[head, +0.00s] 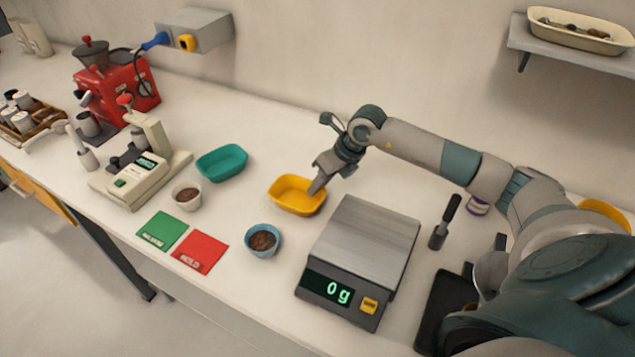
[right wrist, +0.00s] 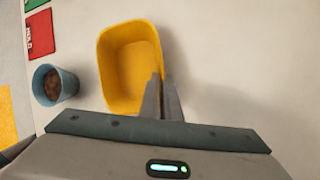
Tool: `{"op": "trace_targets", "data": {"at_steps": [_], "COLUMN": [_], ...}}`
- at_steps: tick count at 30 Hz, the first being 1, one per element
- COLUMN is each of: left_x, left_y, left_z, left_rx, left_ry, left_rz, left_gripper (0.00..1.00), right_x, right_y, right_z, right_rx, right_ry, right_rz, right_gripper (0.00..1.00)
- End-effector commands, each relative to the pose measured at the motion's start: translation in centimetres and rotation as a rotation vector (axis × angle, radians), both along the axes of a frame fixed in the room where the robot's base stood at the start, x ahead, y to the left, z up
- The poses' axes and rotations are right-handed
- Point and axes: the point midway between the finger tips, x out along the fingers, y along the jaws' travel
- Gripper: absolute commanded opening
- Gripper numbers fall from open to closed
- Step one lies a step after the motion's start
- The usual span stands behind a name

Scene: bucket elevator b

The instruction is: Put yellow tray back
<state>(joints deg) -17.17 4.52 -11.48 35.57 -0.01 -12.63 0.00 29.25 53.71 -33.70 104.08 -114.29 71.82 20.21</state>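The yellow tray (head: 296,196) is at the middle of the white counter, behind and left of the scale. It is upright and looks empty. In the right wrist view the tray (right wrist: 130,70) lies just ahead of my fingers. My right gripper (head: 316,186) is at the tray's right wall. Its two fingers (right wrist: 162,98) are close together with the tray's rim between them, one inside and one outside. I cannot tell whether the tray touches the counter. My left gripper is not in view.
The scale (head: 372,240) reads 0 g in front of the tray. A blue cup (head: 263,241) and a white cup (head: 187,197) with brown contents, a teal tray (head: 221,162), and green (head: 162,230) and red cards (head: 200,252) are nearby. The counter behind the yellow tray is clear.

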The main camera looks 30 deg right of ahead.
Motion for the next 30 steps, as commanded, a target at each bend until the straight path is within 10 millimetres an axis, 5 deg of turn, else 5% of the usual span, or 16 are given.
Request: {"op": "trace_targets", "data": {"at_steps": [10, 13, 30], "left_x": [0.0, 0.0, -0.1], "left_y": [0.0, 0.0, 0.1], "left_z": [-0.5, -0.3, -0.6], "left_rx": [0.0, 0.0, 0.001], "left_ry": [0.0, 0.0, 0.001], "left_rz": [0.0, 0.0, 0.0], "left_gripper": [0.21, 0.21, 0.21], "right_x": [0.0, 0.0, -0.3], "right_y": [0.0, 0.0, -0.4], "right_z": [-0.4, -0.3, 0.8], "right_rx": [0.0, 0.0, -0.002], "right_ry": [0.0, 0.0, -0.002], "right_rz": [0.0, 0.0, 0.001], "right_gripper": [0.0, 0.22, 0.22]}}
